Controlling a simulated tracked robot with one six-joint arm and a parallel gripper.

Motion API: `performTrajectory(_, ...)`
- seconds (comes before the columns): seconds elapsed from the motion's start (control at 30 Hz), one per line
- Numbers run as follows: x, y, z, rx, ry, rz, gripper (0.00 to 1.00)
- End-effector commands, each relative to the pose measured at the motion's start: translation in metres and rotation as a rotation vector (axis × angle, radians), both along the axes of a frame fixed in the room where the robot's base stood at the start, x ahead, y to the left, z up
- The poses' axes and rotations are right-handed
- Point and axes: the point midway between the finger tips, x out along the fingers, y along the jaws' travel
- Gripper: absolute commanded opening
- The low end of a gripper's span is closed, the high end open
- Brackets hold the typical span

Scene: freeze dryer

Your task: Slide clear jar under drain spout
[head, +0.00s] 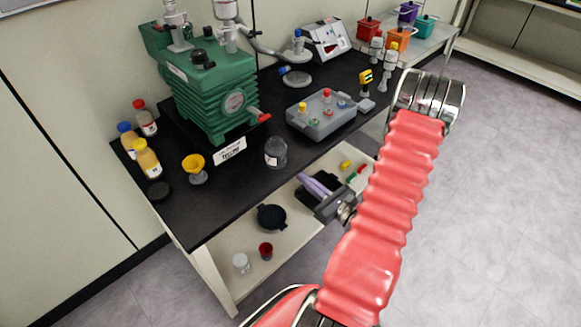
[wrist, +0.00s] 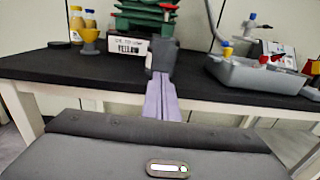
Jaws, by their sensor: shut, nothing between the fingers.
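The clear jar (head: 275,153) stands upright on the black bench top near its front edge, in front of the green pump (head: 215,95). It looks dark grey in the wrist view (wrist: 163,54). A red-tipped fitting (head: 259,116), which looks like the drain spout, sticks out of the pump's front, behind the jar; red also shows there in the wrist view (wrist: 167,6). My gripper (head: 304,177) has purple fingers, shut and empty, off the bench's front edge. In the wrist view its fingertips (wrist: 162,76) point at the jar and overlap its lower part; contact cannot be told.
A white label sign (head: 230,151) and a yellow funnel (head: 194,164) are left of the jar. A grey tray (head: 323,122) with small bottles is to its right. Bottles stand at the far left. The lower shelf (head: 222,250) holds a black dish and cups.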

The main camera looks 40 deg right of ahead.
Motion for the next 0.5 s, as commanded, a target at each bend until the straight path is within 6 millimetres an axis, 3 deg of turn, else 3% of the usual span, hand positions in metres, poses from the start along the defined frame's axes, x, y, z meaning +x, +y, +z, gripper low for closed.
performTrajectory(0.5, 0.060, 0.001, 0.000, -0.001, 0.000, 0.004, 0.00)
